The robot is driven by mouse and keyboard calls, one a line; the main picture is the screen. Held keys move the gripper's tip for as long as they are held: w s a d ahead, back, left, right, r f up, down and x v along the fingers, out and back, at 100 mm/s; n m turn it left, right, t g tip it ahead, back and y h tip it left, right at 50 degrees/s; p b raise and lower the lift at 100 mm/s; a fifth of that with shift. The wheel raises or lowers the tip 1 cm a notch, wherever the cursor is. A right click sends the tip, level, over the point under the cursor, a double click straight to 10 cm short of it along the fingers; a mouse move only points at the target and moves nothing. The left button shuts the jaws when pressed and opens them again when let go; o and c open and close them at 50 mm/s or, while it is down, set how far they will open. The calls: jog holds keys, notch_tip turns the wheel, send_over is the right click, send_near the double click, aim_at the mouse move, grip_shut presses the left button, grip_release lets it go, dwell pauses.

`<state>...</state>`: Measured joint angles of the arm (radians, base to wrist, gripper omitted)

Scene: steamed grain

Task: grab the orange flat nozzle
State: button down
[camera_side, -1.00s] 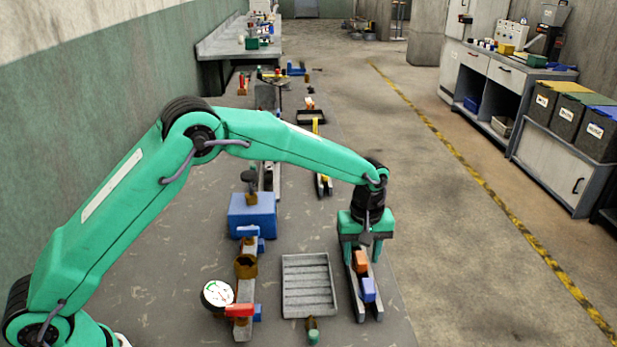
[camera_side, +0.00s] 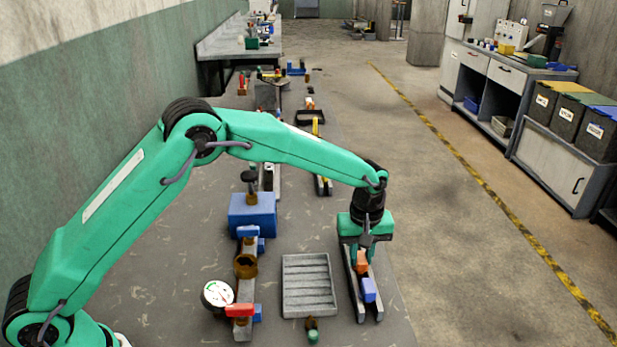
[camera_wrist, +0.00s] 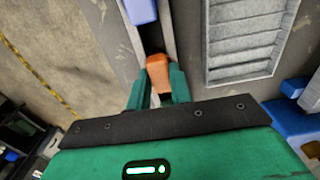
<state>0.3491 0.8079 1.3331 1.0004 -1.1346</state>
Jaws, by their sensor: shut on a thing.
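The orange flat nozzle (camera_side: 362,262) sits in a narrow grey rail holder (camera_side: 354,292), just behind a blue nozzle (camera_side: 369,290). My gripper (camera_side: 362,258) points down over the holder, with its green fingers on both sides of the orange nozzle, shut on it. In the wrist view the orange nozzle (camera_wrist: 158,72) shows between the two fingertips (camera_wrist: 160,85), its lower part hidden by them. The blue nozzle (camera_wrist: 141,10) is at the top of that view, apart from the fingers.
A grey ribbed tray (camera_side: 308,285) lies left of the holder. Further left are a pipe assembly with a red-handled valve (camera_side: 240,310), a round gauge (camera_side: 217,294) and a blue block (camera_side: 252,214). The table's right edge is close to the holder.

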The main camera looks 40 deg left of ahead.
aim_at(361, 257)
jog(key=shift+r, duration=0.85)
notch_tip(361, 257, up, 2)
jog(key=shift+r, duration=0.25)
jog(key=s+d+r, duration=0.6)
jog(key=s+d, duration=0.1)
jog(key=s, duration=0.2)
jog(key=shift+d+r, duration=0.2)
jog(key=shift+r, duration=0.2)
